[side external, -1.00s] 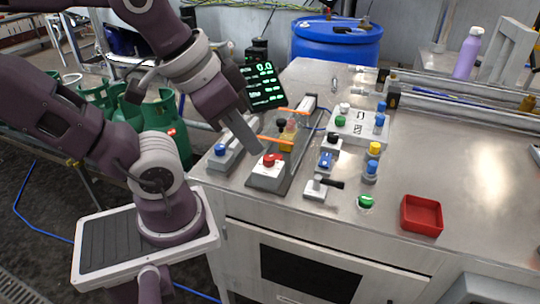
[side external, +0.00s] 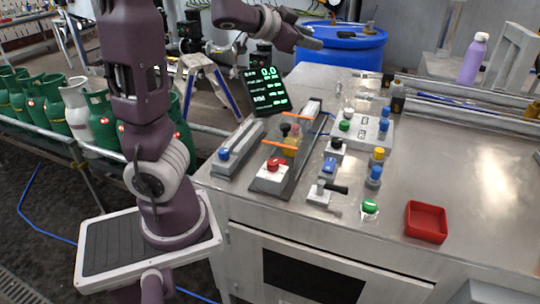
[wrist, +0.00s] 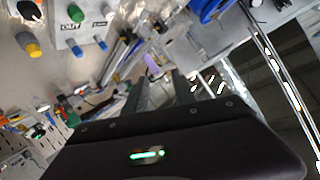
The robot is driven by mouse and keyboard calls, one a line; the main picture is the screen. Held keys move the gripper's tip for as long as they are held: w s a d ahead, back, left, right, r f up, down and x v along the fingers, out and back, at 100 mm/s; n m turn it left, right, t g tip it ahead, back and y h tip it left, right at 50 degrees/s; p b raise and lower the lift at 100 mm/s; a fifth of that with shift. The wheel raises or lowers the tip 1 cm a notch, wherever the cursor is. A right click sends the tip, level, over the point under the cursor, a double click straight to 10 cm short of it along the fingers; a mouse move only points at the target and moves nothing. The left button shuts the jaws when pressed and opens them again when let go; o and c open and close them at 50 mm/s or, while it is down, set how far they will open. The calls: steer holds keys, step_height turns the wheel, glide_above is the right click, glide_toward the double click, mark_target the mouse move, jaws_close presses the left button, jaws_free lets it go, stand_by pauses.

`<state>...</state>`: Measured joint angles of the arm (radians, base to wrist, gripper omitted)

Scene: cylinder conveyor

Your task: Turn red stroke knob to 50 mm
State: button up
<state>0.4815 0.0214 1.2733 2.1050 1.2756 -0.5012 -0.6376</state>
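The red knob (side external: 273,164) sits on a grey-white box at the near end of a long fixture with clear side panels. A dark display screen (side external: 265,92) behind the fixture shows 0.0 in large green digits; its smaller lines are hard to read. My gripper (side external: 316,44) is high above the back of the table, near the blue drum and well away from the red knob. In the wrist view my gripper (wrist: 158,92) shows two dark fingers with a gap between them and nothing held. The red knob is not visible in the wrist view.
Left of the red knob is a blue button (side external: 224,153) on a long grey box. To the right are a black-handled lever (side external: 336,188), a green button (side external: 370,206) and a red tray (side external: 427,221). An orange bar (side external: 281,146) crosses the fixture behind the knob.

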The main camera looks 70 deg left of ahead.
step_height(320, 180, down, 2)
steer(key=d+m+h, duration=0.2)
steer(key=m+h, duration=0.1)
steer(key=m+g+h, duration=0.1)
steer(key=g+h, duration=0.2)
steer(key=g, duration=0.6)
glide_above(273, 161)
steer(key=s+a, duration=0.2)
steer(key=s, duration=0.1)
step_height(273, 161, down, 10)
steer(key=shift+g, duration=0.3)
steer(key=x, duration=0.8)
steer(key=shift+s+d, duration=0.1)
steer(key=shift+d, duration=0.1)
steer(key=shift+c, duration=0.2)
jaws_close()
